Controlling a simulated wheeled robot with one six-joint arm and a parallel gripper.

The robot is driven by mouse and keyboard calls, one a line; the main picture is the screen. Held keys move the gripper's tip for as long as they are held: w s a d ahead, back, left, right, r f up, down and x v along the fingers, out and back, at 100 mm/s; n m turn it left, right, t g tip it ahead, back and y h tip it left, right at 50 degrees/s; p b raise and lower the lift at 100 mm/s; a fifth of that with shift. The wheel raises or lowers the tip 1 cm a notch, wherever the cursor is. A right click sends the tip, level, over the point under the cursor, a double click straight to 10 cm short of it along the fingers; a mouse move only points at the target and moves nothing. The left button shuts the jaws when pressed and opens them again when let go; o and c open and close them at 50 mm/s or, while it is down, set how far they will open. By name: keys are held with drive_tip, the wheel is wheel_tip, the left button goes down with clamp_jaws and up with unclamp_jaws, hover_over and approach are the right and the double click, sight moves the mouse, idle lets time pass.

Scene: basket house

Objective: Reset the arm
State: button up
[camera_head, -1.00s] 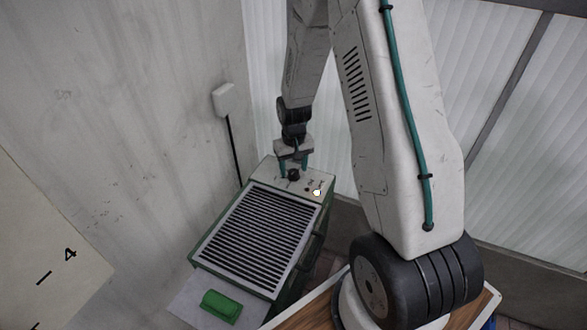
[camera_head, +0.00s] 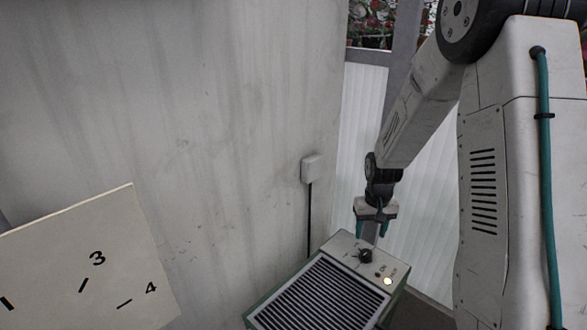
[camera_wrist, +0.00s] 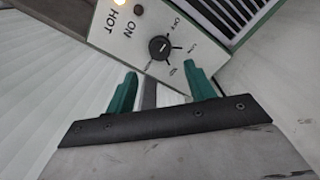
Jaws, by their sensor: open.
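My gripper (camera_head: 372,229) is open, with its two green fingers apart and pointing down, just above the back edge of the heater's control panel. In the wrist view the gripper (camera_wrist: 161,90) is empty, and the black knob (camera_wrist: 159,48) sits beyond the fingertips, apart from them. The knob also shows in the head view (camera_head: 365,256) on the light panel (camera_head: 345,246). A small lamp (camera_head: 388,281) on the panel is lit, beside the "HOT" label in the wrist view.
A numbered board (camera_head: 85,270) is at the lower left. Translucent panels are at the right.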

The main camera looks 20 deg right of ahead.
drive_tip(key=s+a+r+n, duration=0.1)
drive_tip(key=s+a+r, duration=0.3)
drive_tip(key=s+r, duration=0.4)
drive_tip(key=s+a+r+n+t, duration=0.1)
drive_tip(key=s+a+r, duration=0.4)
drive_tip(key=s+r, duration=0.4)
drive_tip(key=s+a+r, duration=0.4)
drive_tip(key=s+r, duration=0.4)
drive_tip(key=s, duration=0.3)
drive_tip(key=shift+a+r+n, duration=0.15)
drive_tip(key=shift+a+n, duration=0.05)
drive_tip(key=shift+n, duration=0.2)
